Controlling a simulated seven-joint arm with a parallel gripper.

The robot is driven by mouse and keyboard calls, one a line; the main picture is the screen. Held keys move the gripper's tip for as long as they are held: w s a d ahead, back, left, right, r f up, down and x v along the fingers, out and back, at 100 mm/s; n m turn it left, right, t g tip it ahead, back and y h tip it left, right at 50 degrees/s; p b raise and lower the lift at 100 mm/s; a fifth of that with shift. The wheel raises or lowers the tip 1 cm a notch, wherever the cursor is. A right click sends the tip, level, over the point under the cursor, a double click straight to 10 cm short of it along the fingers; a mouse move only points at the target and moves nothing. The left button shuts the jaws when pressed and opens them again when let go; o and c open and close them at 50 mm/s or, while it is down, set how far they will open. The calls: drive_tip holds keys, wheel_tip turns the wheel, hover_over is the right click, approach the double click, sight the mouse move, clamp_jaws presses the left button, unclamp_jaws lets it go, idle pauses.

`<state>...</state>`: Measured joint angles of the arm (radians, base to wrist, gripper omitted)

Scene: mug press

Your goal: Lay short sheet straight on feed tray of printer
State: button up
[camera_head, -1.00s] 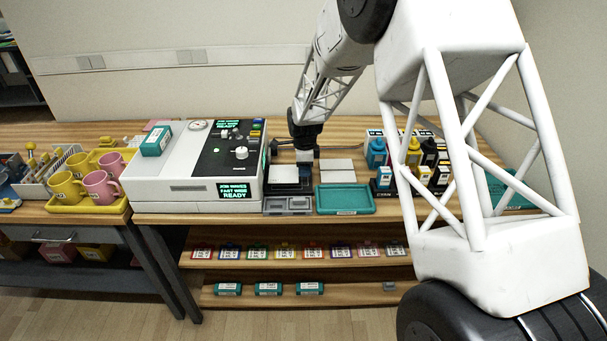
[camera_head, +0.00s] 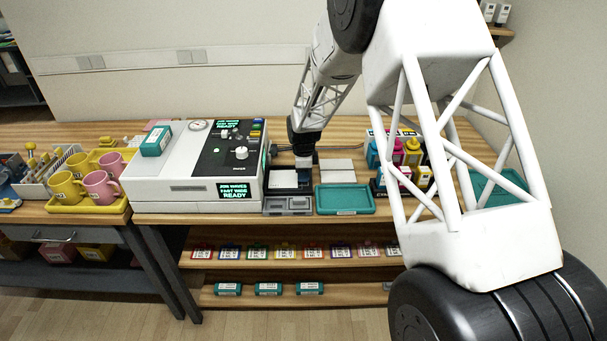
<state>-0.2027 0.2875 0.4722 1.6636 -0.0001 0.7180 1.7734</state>
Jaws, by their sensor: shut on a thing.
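My gripper (camera_head: 303,160) is low over the bench, right of the large white press, at the back right edge of a small dark printer (camera_head: 289,204). It is shut on a white sheet (camera_head: 284,180), which lies flat at or just above the printer's feed tray. The fingertips are small and dark here, so the grip itself is hard to see. I cannot tell whether the sheet touches the tray or how straight it lies. Another white sheet or stack (camera_head: 337,171) lies to the right of my gripper.
A teal tray (camera_head: 345,202) stands right of the printer. Colored ink bottles (camera_head: 407,152) stand farther right, partly behind my arm. The large white press (camera_head: 190,178) is close on the left. A yellow tray of mugs (camera_head: 92,208) stands beyond it.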

drive_tip(key=shift+f, duration=0.15)
drive_tip(key=o, duration=0.9)
drive_tip(key=shift+o, duration=0.2)
wheel_tip(320, 180, up, 12)
idle(0.5)
idle(0.6)
